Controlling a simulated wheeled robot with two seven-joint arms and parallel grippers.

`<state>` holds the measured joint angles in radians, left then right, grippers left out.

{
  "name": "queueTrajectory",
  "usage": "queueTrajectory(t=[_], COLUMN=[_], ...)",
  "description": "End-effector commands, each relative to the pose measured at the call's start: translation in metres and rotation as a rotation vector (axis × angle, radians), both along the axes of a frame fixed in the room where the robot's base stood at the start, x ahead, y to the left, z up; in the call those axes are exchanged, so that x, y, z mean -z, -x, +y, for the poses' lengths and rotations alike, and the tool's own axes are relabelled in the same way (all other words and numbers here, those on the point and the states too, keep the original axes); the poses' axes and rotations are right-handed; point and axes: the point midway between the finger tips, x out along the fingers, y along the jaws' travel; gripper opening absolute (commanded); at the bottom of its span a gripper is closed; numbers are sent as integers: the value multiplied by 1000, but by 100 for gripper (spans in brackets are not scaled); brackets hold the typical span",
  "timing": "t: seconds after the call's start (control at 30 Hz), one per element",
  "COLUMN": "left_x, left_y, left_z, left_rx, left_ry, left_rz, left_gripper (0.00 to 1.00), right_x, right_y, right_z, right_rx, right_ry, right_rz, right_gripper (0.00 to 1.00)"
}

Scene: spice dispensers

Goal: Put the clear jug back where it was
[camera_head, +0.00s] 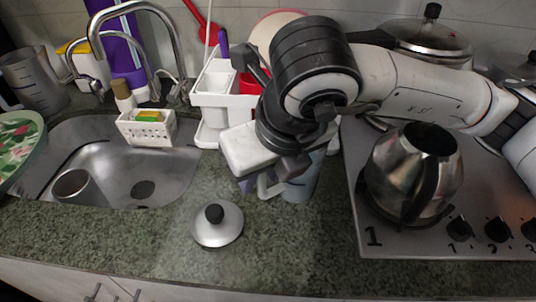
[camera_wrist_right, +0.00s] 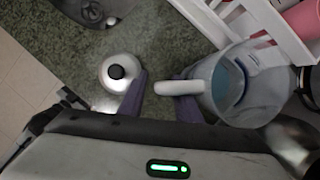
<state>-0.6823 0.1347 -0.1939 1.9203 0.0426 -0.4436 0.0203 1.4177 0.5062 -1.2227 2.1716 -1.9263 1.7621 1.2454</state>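The clear jug (camera_head: 302,182) stands on the dark green counter, left of the stove and partly hidden behind my right gripper (camera_head: 268,180). In the right wrist view the jug (camera_wrist_right: 245,88) looks bluish and see-through, and its pale handle (camera_wrist_right: 178,88) points toward my right gripper (camera_wrist_right: 160,92). The two purple fingers are apart, with the handle between or just over them; I cannot tell whether they touch it. My left gripper is not in the head view.
A round lid with a black knob (camera_head: 217,224) lies on the counter front. A steel kettle (camera_head: 412,175) stands on the stove at right. A white rack (camera_head: 222,100) is behind. The sink (camera_head: 110,165) holds a cup, and a grey see-through pitcher (camera_head: 35,82) stands far left.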

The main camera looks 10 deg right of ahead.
Motion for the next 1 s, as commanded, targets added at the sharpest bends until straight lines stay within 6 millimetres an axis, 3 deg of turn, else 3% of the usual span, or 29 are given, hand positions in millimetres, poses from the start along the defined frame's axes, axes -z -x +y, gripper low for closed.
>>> queueTrajectory(t=[0.5,0.7,1.0], left_x=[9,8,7], left_y=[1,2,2], left_z=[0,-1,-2], left_rx=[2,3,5], left_ry=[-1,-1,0], left_rz=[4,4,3], left_gripper=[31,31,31], right_x=[-94,-107,-108], right_y=[37,43,44], right_z=[-11,-13,-13], right_rx=[-1,-1,-1], right_ry=[-2,-1,-1], right_rz=[-7,-4,-3], right_gripper=[31,31,31])
